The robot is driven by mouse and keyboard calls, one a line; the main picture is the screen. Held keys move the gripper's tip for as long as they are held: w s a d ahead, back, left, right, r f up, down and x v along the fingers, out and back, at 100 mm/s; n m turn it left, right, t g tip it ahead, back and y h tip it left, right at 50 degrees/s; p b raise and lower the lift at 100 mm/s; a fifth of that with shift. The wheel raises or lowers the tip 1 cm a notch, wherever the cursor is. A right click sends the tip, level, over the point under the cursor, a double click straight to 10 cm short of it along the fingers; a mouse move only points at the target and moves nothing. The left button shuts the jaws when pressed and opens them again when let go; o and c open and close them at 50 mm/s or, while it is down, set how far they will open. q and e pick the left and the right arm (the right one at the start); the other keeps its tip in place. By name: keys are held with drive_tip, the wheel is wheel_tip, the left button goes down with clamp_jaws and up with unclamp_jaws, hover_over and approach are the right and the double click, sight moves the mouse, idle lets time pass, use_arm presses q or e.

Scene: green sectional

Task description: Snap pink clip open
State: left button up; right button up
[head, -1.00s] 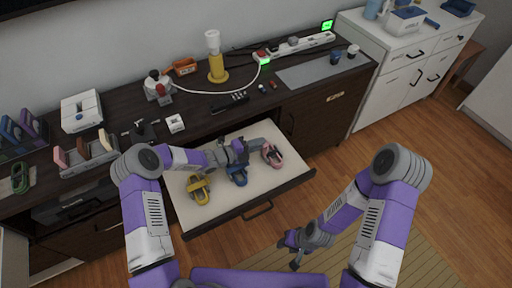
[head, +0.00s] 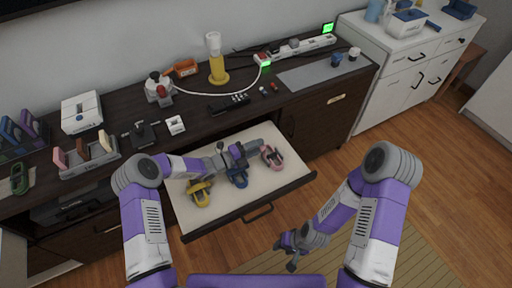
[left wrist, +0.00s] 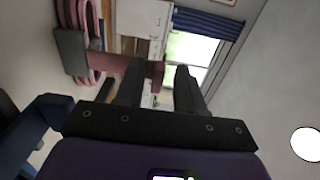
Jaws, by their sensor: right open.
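The pink clip (head: 272,156) lies at the right side of the open drawer, with a blue clip (head: 237,178) and a yellow clip (head: 199,194) to its left. My left gripper (head: 248,149) is over the drawer, just left of the pink clip. In the left wrist view its two fingers (left wrist: 160,84) are apart. The pink clip (left wrist: 92,28) shows at upper left there, and a pink part of it reaches to the left finger. I cannot tell whether they touch. My right gripper (head: 289,251) is open and empty, in front of the drawer above the floor.
The open drawer (head: 190,226) juts out from the dark cabinet. The cabinet top holds a yellow lamp (head: 217,66), a white power strip (head: 305,46), a grey mat (head: 318,70) and a clip rack (head: 90,160) at left. The drawer's front right is bare.

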use_arm(q)
drive_tip(key=shift+a, duration=0.1)
drive_tip(key=p+v, duration=0.1)
drive_tip(key=v, duration=0.6)
drive_tip(key=shift+s+a+p, duration=0.1)
drive_tip(key=shift+a+p, duration=0.05)
drive_tip(key=shift+p, duration=0.25)
